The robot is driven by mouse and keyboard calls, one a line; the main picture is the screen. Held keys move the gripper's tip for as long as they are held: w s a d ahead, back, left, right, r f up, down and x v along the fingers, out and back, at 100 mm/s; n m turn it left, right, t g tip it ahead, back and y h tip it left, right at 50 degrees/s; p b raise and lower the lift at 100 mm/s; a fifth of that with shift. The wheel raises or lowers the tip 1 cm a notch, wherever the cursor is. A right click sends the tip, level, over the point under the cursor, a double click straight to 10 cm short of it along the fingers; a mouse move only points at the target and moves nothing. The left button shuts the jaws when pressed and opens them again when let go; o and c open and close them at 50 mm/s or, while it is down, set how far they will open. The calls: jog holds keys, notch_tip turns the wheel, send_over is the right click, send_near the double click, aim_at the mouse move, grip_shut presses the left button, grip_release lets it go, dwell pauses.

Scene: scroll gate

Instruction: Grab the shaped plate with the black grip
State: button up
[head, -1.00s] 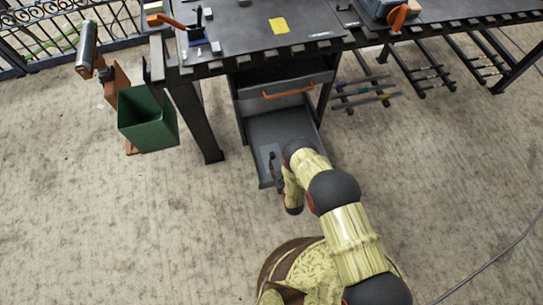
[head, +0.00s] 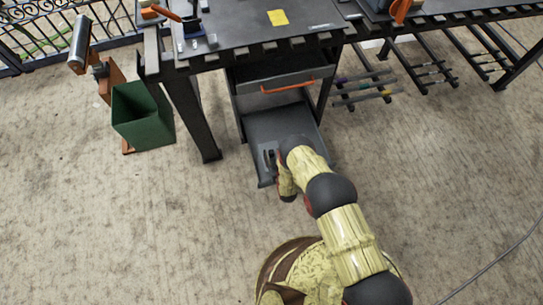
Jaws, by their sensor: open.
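The shaped plate (head: 262,166) looks like a small grey piece lying near the front left of the pulled-out drawer (head: 284,123). Its black grip (head: 269,157) stands up from it as a short dark shape. My gripper (head: 278,163) is small and dark, mostly hidden by my yellow wrist, right beside the grip. It is open. Whether its fingers stand around the grip or only beside it, I cannot tell. My arm covers the right front part of the drawer.
A closed drawer with an orange handle (head: 288,86) sits above the open one, under the dark workbench (head: 240,35). A bench leg (head: 194,115) and a green bin (head: 143,115) stand to the left. The floor around the drawer's front is clear.

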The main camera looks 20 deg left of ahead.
jog(key=shift+c, duration=0.9)
grip_shut()
jog(key=shift+r, duration=0.1)
